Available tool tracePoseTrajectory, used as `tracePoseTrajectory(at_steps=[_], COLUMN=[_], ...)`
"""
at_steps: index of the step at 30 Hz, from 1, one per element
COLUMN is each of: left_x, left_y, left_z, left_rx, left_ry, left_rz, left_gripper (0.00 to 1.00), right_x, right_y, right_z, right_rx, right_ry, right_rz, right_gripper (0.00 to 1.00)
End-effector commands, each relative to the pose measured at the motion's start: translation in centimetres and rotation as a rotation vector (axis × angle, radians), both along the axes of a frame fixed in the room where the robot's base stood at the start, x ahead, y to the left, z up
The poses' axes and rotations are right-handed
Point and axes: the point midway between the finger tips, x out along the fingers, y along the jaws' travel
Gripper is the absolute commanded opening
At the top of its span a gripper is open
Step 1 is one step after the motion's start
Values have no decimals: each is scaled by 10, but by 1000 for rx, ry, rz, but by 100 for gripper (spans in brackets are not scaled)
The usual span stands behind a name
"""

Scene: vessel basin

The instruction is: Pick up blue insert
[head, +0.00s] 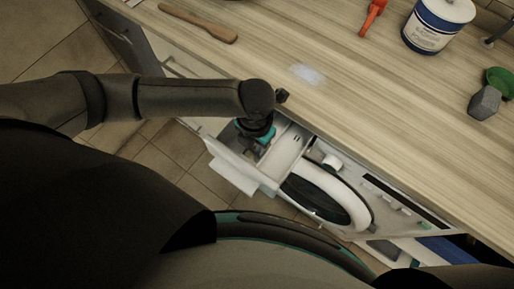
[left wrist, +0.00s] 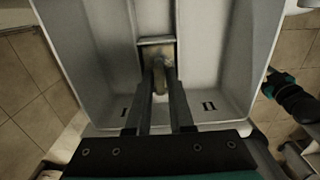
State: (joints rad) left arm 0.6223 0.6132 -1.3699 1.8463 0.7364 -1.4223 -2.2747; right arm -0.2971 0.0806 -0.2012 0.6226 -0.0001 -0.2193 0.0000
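A white drawer (left wrist: 225,88) with several compartments fills the left wrist view; it stands pulled out below the counter in the head view (head: 284,154). My left gripper (left wrist: 162,84) reaches down into its middle compartment, with a gap between the fingers. A small tan-grey upright piece (left wrist: 158,68) stands at the fingertips, seemingly between them; contact is not clear. No part there looks plainly blue, so I cannot tell whether this is the insert. In the head view my left gripper (head: 257,133) hides that spot. A dark and teal part (left wrist: 288,94) at the right may be my right gripper.
The wooden counter (head: 330,105) runs above the drawer. On it are a wooden utensil (head: 199,24), a red tool (head: 371,17), a blue and white tub (head: 436,25) and a grey faceted object (head: 485,102). The round washer door (head: 325,195) is right of the drawer.

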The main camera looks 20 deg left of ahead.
Motion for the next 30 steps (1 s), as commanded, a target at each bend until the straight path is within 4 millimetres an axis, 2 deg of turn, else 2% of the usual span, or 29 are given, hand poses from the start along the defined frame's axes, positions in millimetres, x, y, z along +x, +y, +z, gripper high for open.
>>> tracePoseTrajectory(at_steps=[2, 8, 25, 30], left_x=[0, 0, 0, 1], left_y=[0, 0, 0, 0], left_z=[1, 1, 1, 9], left_rx=[0, 0, 0, -1], left_ry=[0, 0, -1, -2], left_rz=[0, 0, 1, 1], left_gripper=[20, 0, 0, 0], right_x=[-1, -2, -4, -4], right_y=[0, 0, 0, 0], right_z=[0, 0, 0, 2], right_rx=[0, 0, 0, -1], right_ry=[1, 3, 7, 8], right_rz=[0, -1, -2, -2], right_gripper=[50, 50, 50, 50])
